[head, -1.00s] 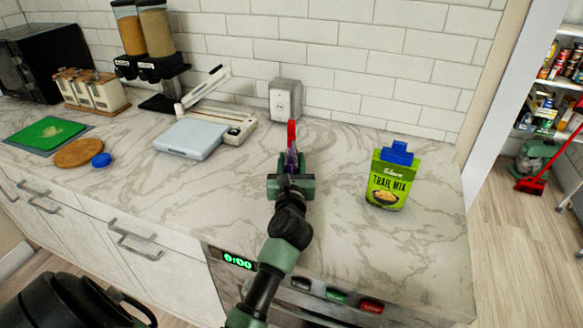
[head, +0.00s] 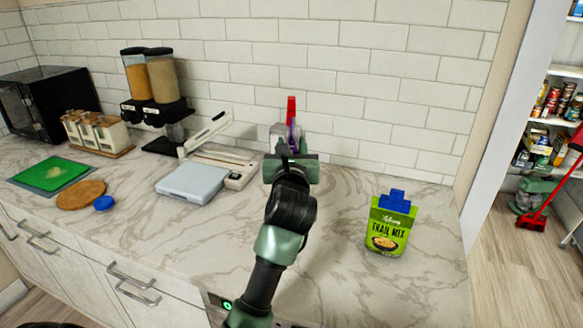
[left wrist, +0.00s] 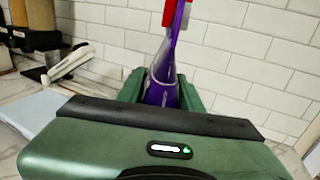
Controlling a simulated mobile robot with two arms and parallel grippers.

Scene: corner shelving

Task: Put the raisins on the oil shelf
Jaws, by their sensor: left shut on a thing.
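My left gripper (head: 290,158) is in the middle of the head view, above the marble counter. It is shut on a purple bag with a red clip on top, likely the raisins (head: 297,138). In the left wrist view the purple bag (left wrist: 163,90) stands upright between the green fingers, its label hidden. A pantry with stocked shelves (head: 540,122) shows at the far right. Cans, jars and boxes stand on it, too small to tell which shelf holds oil. My right gripper is out of view.
A green trail mix bag (head: 388,228) with a blue clip stands on the counter (head: 345,270) to the right. A scale (head: 192,182), cereal dispensers (head: 150,80) and a cutting board (head: 52,174) are at left. A red broom (head: 535,218) leans by the pantry.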

